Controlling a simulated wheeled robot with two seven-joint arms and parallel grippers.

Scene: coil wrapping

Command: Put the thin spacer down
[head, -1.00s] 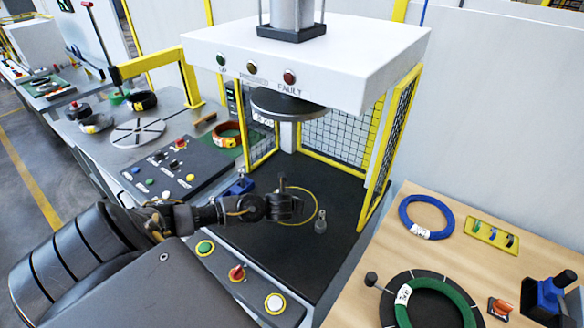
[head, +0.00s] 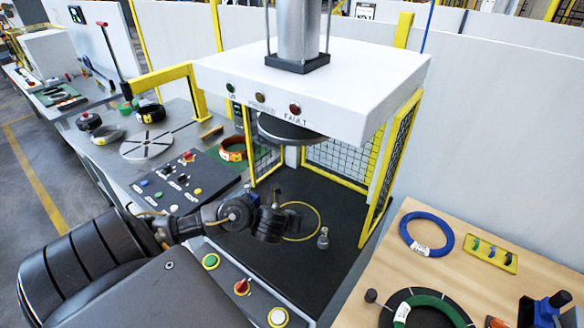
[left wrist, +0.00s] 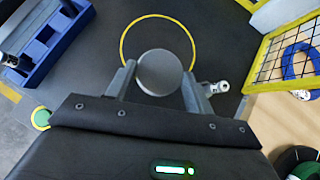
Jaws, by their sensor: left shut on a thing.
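My left gripper (left wrist: 158,88) is shut on a round grey disc-shaped piece (left wrist: 160,72), which I take for the thin spacer. It is held over the dark press bed (left wrist: 100,55), on the near side of a yellow circle (left wrist: 124,34) marked there. In the head view my left gripper (head: 288,224) is low inside the press, at the circle's left part. The hand largely hides the held piece there, and I cannot tell whether it touches the bed. My right gripper is not in view.
A small metal piece (head: 323,238) stands on the bed just right of the circle. The press plate (head: 290,130) hangs above. Yellow mesh guards (head: 388,155) close the right and back. A blue holder (left wrist: 45,45) stands to the left in the wrist view.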

